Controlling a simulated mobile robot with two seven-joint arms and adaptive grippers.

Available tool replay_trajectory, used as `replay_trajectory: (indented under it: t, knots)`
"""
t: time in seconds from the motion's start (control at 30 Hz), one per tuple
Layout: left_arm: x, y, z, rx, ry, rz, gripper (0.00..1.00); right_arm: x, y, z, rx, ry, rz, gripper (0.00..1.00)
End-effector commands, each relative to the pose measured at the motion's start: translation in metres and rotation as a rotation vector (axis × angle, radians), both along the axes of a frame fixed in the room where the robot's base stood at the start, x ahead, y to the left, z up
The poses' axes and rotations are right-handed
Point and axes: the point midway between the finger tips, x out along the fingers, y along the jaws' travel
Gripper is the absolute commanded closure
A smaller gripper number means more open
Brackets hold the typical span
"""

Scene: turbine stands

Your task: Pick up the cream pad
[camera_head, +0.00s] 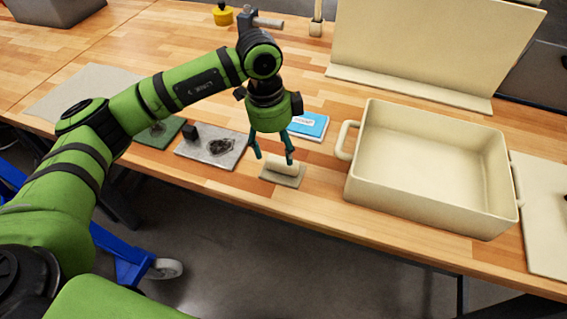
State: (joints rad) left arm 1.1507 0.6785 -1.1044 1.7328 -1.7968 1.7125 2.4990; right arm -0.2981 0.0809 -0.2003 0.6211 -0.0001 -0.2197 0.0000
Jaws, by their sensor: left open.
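The cream pad (281,167) is a small pale block. It lies on a thin grey-beige square (286,182) near the front edge of the wooden bench. My left gripper (274,160) points down over it, with its two dark teal fingers apart. I cannot tell whether the fingers touch the pad. My right gripper is not in view.
A large cream bin (430,205) with side handles stands close on the right. A blue-and-white booklet (310,127) lies just behind the pad. A grey mat (225,159) with small dark parts lies to the left. A cream upright panel (430,45) stands behind.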

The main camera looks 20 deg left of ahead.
Motion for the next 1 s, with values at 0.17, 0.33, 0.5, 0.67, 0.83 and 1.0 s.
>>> replay_trajectory:
  t: [0.17,0.33,0.5,0.67,0.83,1.0]
  knots:
    - [-0.001,-0.005,-0.018,-0.002,0.006,-0.004,0.34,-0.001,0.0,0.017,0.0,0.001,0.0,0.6]
    - [0.0,-0.01,-0.045,-0.005,0.005,-0.005,0.34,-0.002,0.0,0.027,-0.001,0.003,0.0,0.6]
    - [0.001,-0.011,-0.056,-0.006,0.0,-0.006,0.34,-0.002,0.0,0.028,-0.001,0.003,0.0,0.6]
    - [0.001,-0.011,-0.056,-0.006,-0.001,-0.006,0.34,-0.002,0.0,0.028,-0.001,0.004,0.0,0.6]
    - [0.001,-0.011,-0.056,-0.006,-0.001,-0.006,0.94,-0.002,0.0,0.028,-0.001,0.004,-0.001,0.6]
    - [0.001,-0.011,-0.056,-0.007,0.0,-0.006,0.97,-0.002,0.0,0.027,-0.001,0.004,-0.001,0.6]
